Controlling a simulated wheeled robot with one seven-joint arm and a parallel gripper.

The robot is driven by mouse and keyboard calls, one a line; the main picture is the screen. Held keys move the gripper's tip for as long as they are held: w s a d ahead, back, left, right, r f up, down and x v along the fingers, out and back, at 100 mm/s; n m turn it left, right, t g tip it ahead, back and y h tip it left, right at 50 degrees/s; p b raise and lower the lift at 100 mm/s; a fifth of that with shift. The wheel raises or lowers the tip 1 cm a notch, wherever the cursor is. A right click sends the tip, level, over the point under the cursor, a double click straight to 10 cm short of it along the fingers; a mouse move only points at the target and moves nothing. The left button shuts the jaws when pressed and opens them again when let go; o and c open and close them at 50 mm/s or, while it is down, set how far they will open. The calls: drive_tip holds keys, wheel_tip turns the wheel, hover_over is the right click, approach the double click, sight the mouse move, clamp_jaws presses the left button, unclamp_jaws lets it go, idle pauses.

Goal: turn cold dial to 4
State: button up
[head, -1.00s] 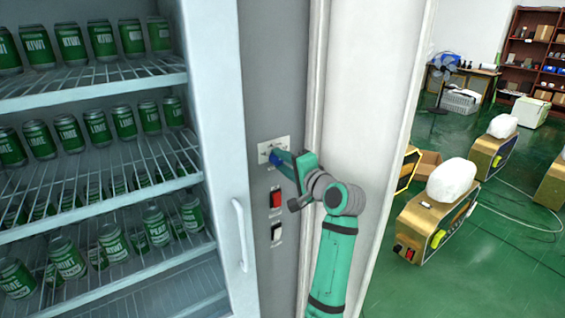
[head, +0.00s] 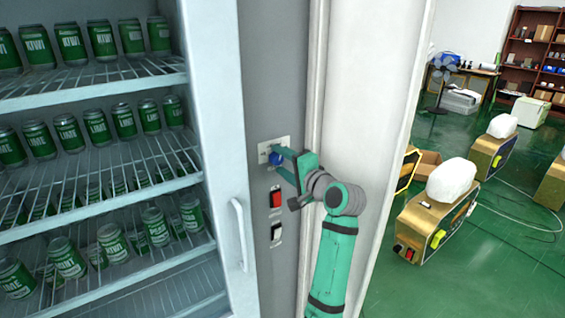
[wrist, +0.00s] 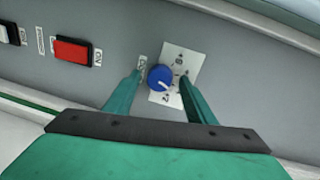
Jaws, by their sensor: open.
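The cold dial (wrist: 160,78) is a round blue knob with a white pointer mark, set on a white label plate (wrist: 178,60) with numbers too small to read surely. In the head view the dial (head: 276,158) is on the grey panel beside the glass-fronted cooler. My gripper (wrist: 160,78) is open, with one green finger on each side of the knob. The fingers stand apart from the knob as far as I can see. In the head view my gripper (head: 277,160) reaches the panel from the right.
The cooler's white handle (head: 239,235) stands to the left. Shelves of green cans (head: 97,125) lie behind the glass. A pale wall edge (head: 315,100) runs to the right of the panel.

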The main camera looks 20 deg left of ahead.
drive_tip(key=v, duration=1)
drive_tip(key=shift+s+d, duration=0.25)
drive_tip(key=shift+d, duration=0.05)
drive_tip(key=shift+f, duration=0.1)
